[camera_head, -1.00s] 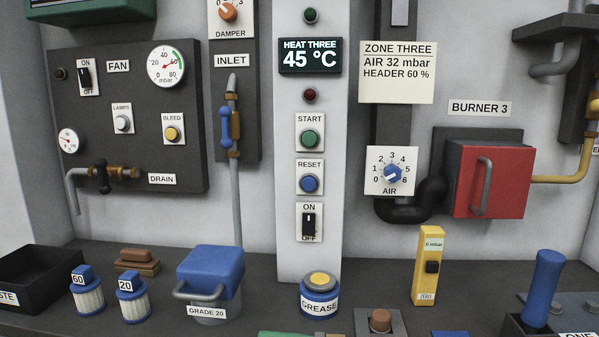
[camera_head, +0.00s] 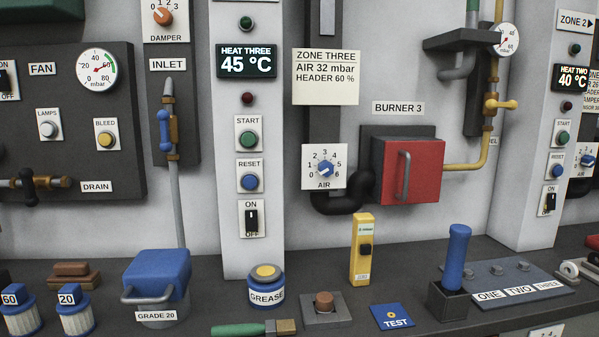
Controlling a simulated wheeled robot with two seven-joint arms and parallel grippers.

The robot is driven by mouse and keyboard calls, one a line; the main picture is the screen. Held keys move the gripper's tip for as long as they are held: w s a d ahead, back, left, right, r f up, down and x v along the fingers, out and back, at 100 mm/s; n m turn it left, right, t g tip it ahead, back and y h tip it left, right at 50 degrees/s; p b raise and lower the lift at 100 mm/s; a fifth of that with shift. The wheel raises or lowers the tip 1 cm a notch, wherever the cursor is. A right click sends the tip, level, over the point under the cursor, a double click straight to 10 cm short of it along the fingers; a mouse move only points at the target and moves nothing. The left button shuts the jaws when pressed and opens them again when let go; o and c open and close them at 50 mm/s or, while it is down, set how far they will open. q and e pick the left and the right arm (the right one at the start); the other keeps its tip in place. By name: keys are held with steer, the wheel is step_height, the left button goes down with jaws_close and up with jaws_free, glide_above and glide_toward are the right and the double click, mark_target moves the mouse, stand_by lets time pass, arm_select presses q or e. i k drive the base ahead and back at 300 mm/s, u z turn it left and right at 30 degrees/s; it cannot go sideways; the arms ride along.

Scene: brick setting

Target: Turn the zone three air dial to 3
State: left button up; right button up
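The zone three air dial is a blue knob (camera_head: 325,169) on a white plate marked AIR, with a scale from 0 to 6. Its pale pointer mark seems to lie toward the lower left, near 0, but it is too small to read surely. A cream card (camera_head: 325,77) above the dial reads ZONE THREE, AIR 32 mbar, HEADER 60 %. Neither of my grippers is in view, and nothing touches the dial.
A red burner box (camera_head: 410,171) with a grey handle juts out right of the dial. A black pipe (camera_head: 350,198) bends below it. On the bench stand a yellow meter (camera_head: 361,249), a grease tin (camera_head: 266,287) and a blue-handled lever (camera_head: 456,258).

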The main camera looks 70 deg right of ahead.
mark_target(324, 167)
steer(key=k, duration=0.6)
steer(key=z, duration=0.75)
